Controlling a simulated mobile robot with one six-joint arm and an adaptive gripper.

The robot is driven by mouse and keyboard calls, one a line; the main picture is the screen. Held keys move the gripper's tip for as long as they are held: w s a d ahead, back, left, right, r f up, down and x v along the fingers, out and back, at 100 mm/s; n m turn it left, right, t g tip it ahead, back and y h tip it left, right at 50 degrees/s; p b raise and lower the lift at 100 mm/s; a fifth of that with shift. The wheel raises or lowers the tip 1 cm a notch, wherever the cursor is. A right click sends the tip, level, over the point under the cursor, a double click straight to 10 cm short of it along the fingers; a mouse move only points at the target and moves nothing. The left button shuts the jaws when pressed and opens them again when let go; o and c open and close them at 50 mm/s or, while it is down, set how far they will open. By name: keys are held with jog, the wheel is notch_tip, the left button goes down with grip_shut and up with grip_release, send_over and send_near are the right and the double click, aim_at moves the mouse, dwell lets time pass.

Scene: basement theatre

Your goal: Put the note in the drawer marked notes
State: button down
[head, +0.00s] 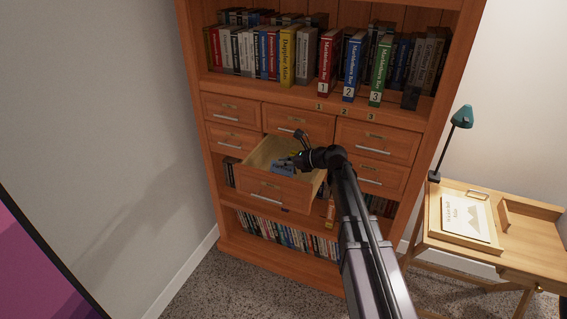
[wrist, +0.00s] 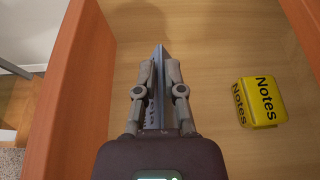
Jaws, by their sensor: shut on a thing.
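My gripper (wrist: 156,78) is shut on a thin blue-grey note (wrist: 157,92) with dark marks, seen nearly edge-on. In the head view, my gripper (head: 293,161) reaches over the open drawer (head: 274,187) in the middle column, with the blue note (head: 283,170) within its outline. A yellow block (wrist: 258,102) printed "Notes" sits on the drawer floor, right of my gripper in the wrist view. Whether the note touches the drawer floor I cannot tell. The drawer's front label is too small to read.
The wooden bookcase (head: 196,90) holds several shut drawers around the open one. Books, including red, blue and green numbered volumes, stand above. A small desk (head: 530,235) with a paper and teal lamp (head: 462,117) stands right. Carpet (head: 230,290) lies clear at lower left.

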jog(key=shift+f+b, duration=0.65)
jog(key=c, duration=0.7)
grip_release()
jog(key=shift+r, duration=0.25)
jog(key=shift+r+p, duration=0.4)
jog(key=shift+p, duration=0.25)
jog(key=shift+s+d+r, duration=0.1)
jog(key=shift+d+r, duration=0.1)
jog(key=shift+r, duration=0.05)
jog(key=p+v, duration=0.4)
jog(key=v, duration=0.7)
jog(key=shift+d, duration=0.2)
jog(key=shift+s, duration=0.1)
